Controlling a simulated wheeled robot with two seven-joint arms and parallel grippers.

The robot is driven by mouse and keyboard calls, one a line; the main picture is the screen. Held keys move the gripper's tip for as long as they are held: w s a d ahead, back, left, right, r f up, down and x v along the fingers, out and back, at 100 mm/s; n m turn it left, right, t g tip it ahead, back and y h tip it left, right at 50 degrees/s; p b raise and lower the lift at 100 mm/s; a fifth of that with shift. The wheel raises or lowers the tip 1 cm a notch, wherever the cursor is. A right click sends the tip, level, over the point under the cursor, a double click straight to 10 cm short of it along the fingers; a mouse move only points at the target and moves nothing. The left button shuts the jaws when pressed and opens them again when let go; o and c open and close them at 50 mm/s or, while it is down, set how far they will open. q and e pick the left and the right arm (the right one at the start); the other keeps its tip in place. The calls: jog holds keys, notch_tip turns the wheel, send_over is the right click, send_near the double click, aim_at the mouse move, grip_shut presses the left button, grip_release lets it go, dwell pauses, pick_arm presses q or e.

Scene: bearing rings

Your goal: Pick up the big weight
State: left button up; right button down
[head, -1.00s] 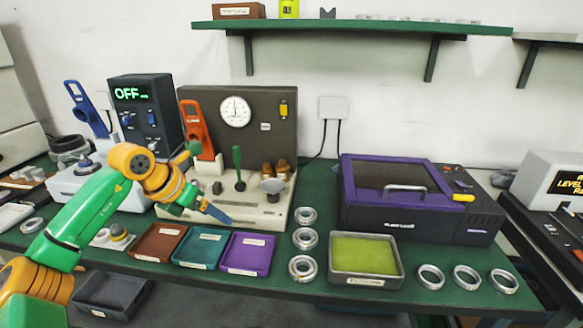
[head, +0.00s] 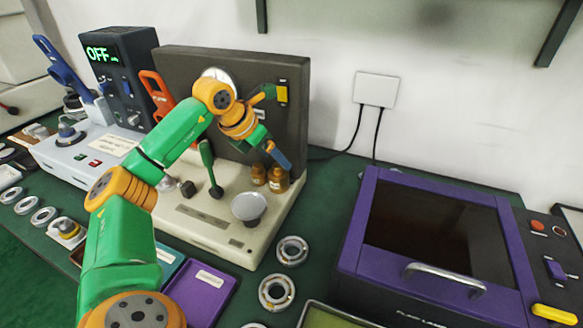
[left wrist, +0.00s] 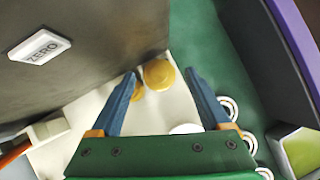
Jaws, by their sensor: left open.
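Two brass weights stand side by side on the cream base of the tester in the head view: the big weight (head: 278,180) on the right and the small weight (head: 259,174) on the left. My left gripper (head: 279,157) is just above and behind them, pointing down toward the right. In the left wrist view the open blue fingers (left wrist: 164,76) have the big weight (left wrist: 159,73) showing between their tips, apart from both. The small weight (left wrist: 137,92) is partly hidden behind the left finger. My right gripper is in no view.
The tester's dark upright panel (head: 185,75) rises close behind my gripper. A grey pan (head: 249,206) and a green-handled lever (head: 208,168) stand in front. A purple-framed machine (head: 440,240) is to the right, with bearing rings (head: 292,250) on the green bench between.

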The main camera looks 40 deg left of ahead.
aim_at(276, 165)
pick_arm(q)
jog(key=x, duration=0.3)
jog(key=s+x, duration=0.1)
jog(key=shift+w+a+f+p, duration=0.15)
jog(key=shift+w+f+p, duration=0.15)
jog(key=shift+f, duration=0.35)
jog(key=shift+w+f, duration=0.15)
jog(key=shift+f, duration=0.05)
jog(key=shift+r, duration=0.1)
jog(key=c, duration=1.2)
jog(key=shift+r, duration=0.1)
grip_shut()
